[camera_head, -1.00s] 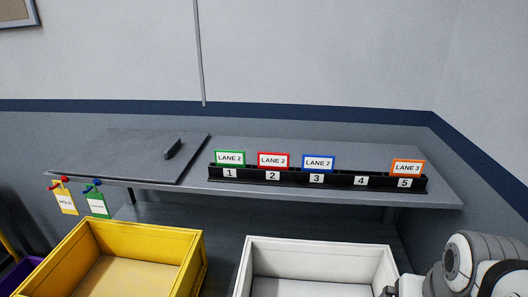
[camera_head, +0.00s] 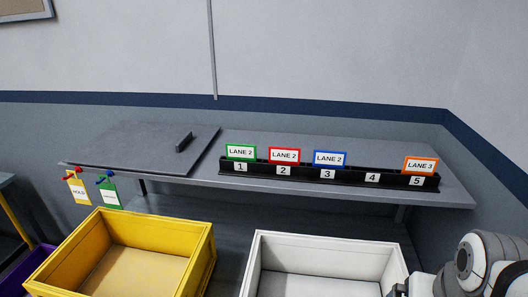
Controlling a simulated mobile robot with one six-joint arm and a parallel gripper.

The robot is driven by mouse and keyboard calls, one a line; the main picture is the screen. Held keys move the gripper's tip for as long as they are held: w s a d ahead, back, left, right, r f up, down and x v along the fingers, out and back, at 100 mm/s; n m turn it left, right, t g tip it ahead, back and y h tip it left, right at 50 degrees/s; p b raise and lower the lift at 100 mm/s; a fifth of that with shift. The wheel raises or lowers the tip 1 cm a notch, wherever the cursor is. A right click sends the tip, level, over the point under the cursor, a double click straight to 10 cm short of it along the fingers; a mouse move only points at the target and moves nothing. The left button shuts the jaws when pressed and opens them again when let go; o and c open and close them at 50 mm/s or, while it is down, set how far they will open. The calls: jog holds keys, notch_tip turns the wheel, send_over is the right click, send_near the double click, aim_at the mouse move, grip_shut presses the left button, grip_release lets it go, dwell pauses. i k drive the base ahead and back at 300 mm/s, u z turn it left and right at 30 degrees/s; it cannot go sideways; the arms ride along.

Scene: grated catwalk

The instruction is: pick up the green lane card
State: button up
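The green lane card (camera_head: 241,152) has a green frame and reads "LANE 2". It stands upright in slot 1, at the left end of the black card rack (camera_head: 308,176) on the grey shelf. A red card (camera_head: 284,155) stands in slot 2, a blue card (camera_head: 330,158) in slot 3 and an orange card (camera_head: 420,165) reading "LANE 3" in slot 5. Slot 4 holds no card. Part of my arm shows at the lower right, well to the right of the green card and nearer to me. My gripper's fingers cannot be made out.
A yellow bin (camera_head: 207,250) and a white bin (camera_head: 325,240) stand below and in front of the shelf. A grey panel with a dark handle (camera_head: 184,142) lies on the shelf's left part. Yellow (camera_head: 77,192) and green (camera_head: 109,194) tags hang at the shelf's front edge.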

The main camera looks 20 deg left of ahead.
aim_at(238, 152)
jog(key=z, duration=0.05)
jog(key=k, duration=1)
jog(key=u, duration=1.25)
jog(key=i, duration=1)
jog(key=u, duration=0.65)
jog(key=k, duration=0.55)
jog(key=z, duration=1.2)
